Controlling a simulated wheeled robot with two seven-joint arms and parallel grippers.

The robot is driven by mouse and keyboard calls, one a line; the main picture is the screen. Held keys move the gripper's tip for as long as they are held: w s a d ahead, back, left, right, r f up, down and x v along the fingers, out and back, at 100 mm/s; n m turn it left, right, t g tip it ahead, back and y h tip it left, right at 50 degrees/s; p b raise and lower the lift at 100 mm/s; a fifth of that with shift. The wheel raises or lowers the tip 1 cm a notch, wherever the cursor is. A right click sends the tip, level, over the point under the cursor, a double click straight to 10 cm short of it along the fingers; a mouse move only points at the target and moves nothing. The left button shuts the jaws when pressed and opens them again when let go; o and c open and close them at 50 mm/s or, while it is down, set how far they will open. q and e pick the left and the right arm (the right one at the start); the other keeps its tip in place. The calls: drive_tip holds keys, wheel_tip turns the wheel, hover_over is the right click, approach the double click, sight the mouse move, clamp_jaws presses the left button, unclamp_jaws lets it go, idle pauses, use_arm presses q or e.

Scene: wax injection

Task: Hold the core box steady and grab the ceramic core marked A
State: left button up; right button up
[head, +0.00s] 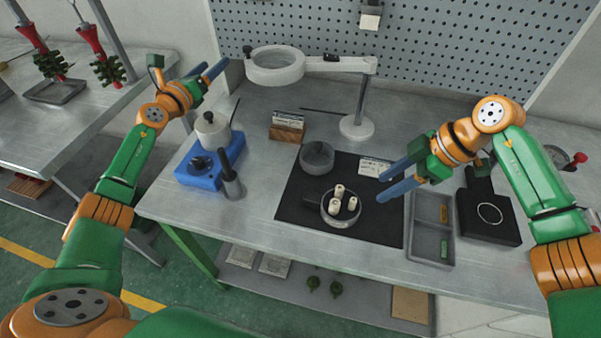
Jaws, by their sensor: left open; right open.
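A round grey box (327,216) stands on the black mat (292,205) and holds a few upright, cream-coloured ceramic cores (352,203). It looks like the core box; any letters on the cores are too small to read. My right gripper (382,187) is open and empty, just right of the box and above the mat's right part, its blue fingers pointing left. My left gripper (213,69) is open and empty, raised at the back left, well away from the box.
A grey round dish (317,164) sits behind the box. A blue unit with a white pot (211,172) stands left, a ring-lamp magnifier (357,127) behind, a wooden block with cards (287,133) back left. A divided grey tray (422,244) and black device (487,232) stand right.

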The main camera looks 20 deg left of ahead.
use_arm(q)
drive_tip(key=w+d+r+m+h, duration=0.1)
drive_tip(key=d+m+h, duration=0.1)
drive_tip(key=d+m, duration=0.1)
drive_tip(key=w+d+r+m+h, duration=0.1)
drive_tip(key=d+r+m, duration=0.1)
drive_tip(key=d+m, duration=0.2)
drive_tip(key=w+d+r+m+g+h, duration=0.1)
drive_tip(key=d+r+m+h, duration=0.1)
drive_tip(key=d, duration=0.4)
drive_tip(key=shift+w+d+r+m+h, duration=0.25)
drive_tip(key=shift+w+m+h, duration=0.1)
drive_tip(key=shift+m, duration=0.55)
drive_tip(key=s+d+r+m+g+h, duration=0.1)
drive_tip(key=d+m+g+h, duration=0.3)
drive_tip(key=d+m, duration=0.8)
drive_tip(key=n+g+y, duration=0.1)
drive_tip(key=g+y, duration=0.8)
drive_tip(key=g, duration=0.4)
hover_over(312, 196)
wheel_tip(312, 196, down, 19)
drive_tip(key=shift+w+f, duration=0.1)
wheel_tip(312, 196, down, 7)
clamp_jaws()
